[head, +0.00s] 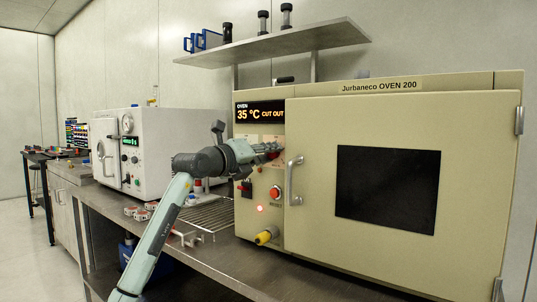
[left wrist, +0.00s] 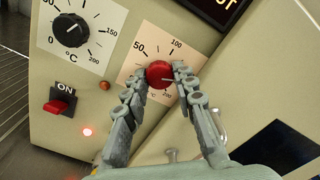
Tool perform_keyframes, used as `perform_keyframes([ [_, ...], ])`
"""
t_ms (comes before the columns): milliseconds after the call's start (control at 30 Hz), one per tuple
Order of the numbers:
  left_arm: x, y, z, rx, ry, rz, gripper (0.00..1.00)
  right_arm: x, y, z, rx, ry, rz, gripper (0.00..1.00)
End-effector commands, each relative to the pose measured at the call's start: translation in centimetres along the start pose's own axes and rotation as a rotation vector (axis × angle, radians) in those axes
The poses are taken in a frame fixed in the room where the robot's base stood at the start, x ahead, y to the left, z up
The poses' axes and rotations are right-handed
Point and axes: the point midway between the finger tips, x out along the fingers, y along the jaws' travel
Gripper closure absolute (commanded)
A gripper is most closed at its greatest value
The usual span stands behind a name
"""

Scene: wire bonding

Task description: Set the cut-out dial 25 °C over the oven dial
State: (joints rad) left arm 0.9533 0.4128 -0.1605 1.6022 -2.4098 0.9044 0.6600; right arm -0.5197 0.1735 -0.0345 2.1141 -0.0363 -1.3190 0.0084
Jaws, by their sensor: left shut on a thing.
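The cut-out dial is a red knob (left wrist: 159,74) on a scale plate marked 50, 100 and 200, in the left wrist view. My left gripper (left wrist: 161,69) is shut on it, one finger on each side. A short white mark on the knob points to the right, toward the high end of the scale. The oven dial is a black knob (left wrist: 70,31) to its left, with a 0 to 200 °C scale. The oven display (head: 260,113) reads "35 °C CUT OUT". In the head view my left gripper (head: 275,150) hides most of the red dial. My right gripper is not in view.
The oven door handle (head: 294,181) is just right of the dials. Below are a red ON switch (left wrist: 60,101), a lit red lamp (left wrist: 87,131), a red button (head: 275,192) and a yellow fitting (head: 266,235). A white oven (head: 165,150) stands to the left.

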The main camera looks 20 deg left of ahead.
Motion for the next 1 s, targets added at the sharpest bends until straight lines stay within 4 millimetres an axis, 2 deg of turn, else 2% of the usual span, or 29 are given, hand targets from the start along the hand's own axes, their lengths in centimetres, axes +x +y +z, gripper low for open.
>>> perform_keyframes([
  [33,0.0,0.0,0.0,0.001,-0.001,0.0,1.0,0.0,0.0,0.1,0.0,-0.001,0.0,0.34],
  [67,0.0,0.0,0.0,0.001,-0.001,0.0,0.71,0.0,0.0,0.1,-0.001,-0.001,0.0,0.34],
  [133,0.0,0.0,0.0,0.001,-0.001,0.0,0.65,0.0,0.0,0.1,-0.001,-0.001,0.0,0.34],
  [433,-0.1,0.0,0.0,0.001,-0.001,0.0,0.65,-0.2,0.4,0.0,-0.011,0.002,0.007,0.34],
  [567,-1.3,0.1,0.0,0.001,0.0,0.0,0.65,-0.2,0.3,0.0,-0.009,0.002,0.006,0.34],
  [1000,-10.0,0.1,-0.1,0.003,0.0,0.001,0.65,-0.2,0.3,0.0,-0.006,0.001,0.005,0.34],
])
